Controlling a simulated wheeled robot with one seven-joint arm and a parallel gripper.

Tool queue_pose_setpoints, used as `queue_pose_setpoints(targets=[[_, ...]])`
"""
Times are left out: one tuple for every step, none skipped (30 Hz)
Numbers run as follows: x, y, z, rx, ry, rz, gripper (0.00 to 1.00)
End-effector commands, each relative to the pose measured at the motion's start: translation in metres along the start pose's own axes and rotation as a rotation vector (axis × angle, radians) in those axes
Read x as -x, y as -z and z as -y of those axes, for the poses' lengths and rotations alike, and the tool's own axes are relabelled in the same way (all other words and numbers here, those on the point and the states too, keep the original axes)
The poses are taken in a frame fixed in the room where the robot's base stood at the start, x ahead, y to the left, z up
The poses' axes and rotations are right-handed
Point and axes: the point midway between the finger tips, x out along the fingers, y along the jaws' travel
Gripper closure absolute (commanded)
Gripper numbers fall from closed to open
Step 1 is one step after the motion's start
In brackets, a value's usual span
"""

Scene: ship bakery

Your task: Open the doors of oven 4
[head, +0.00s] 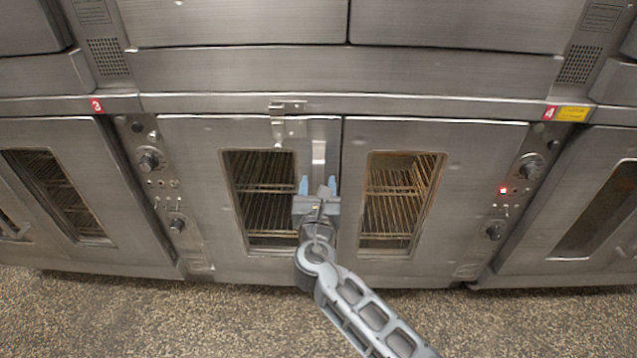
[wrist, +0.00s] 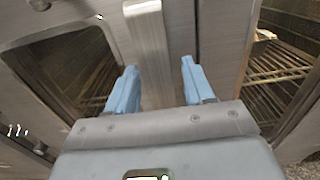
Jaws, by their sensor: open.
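Oven 4, the middle oven under the red 4 label (head: 549,113), has a left door (head: 190,150) and a right door (head: 480,150). Both look shut, and each has a window with wire racks behind it. A pale vertical handle (head: 319,152) is on the left door near the centre seam. My gripper (head: 318,187) is open in front of this handle. In the wrist view the handle (wrist: 152,45) runs down between the two blue fingers of my gripper (wrist: 160,88), with gaps on both sides. The handle's lower part is hidden by my gripper.
A metal latch (head: 278,125) sits at the top of the left door. A control panel (head: 511,190) with a lit red light is right of the doors. Other ovens stand on both sides. The speckled floor (head: 200,320) in front is clear.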

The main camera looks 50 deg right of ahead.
Motion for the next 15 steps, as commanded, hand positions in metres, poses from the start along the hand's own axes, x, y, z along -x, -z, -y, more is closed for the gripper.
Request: queue_pose_setpoints(targets=[[-0.006,0.000,0.000,-0.001,0.001,0.001,0.48],[-0.009,0.000,0.000,-0.002,0.002,0.001,0.48],[-0.011,0.000,0.000,-0.002,0.002,0.000,0.48],[-0.013,0.000,0.000,-0.002,0.001,0.000,0.48],[-0.014,0.000,0.000,-0.001,0.001,0.000,0.48],[-0.015,0.000,0.000,-0.001,0.000,-0.001,0.48],[-0.016,0.000,0.000,-0.001,0.000,-0.001,0.48],[-0.016,0.000,0.000,-0.001,-0.001,-0.001,0.48],[-0.016,0.000,0.000,-0.001,-0.001,-0.001,0.48],[-0.016,0.000,0.000,-0.001,-0.001,-0.001,0.48],[-0.016,0.000,0.000,-0.001,-0.001,-0.001,0.48],[-0.016,0.000,0.000,-0.001,-0.001,-0.001,0.48],[-0.016,0.000,0.000,-0.001,-0.001,-0.001,0.48],[-0.016,0.000,0.000,-0.001,-0.001,-0.001,0.48],[-0.016,0.000,0.000,-0.001,-0.001,-0.001,0.52]])
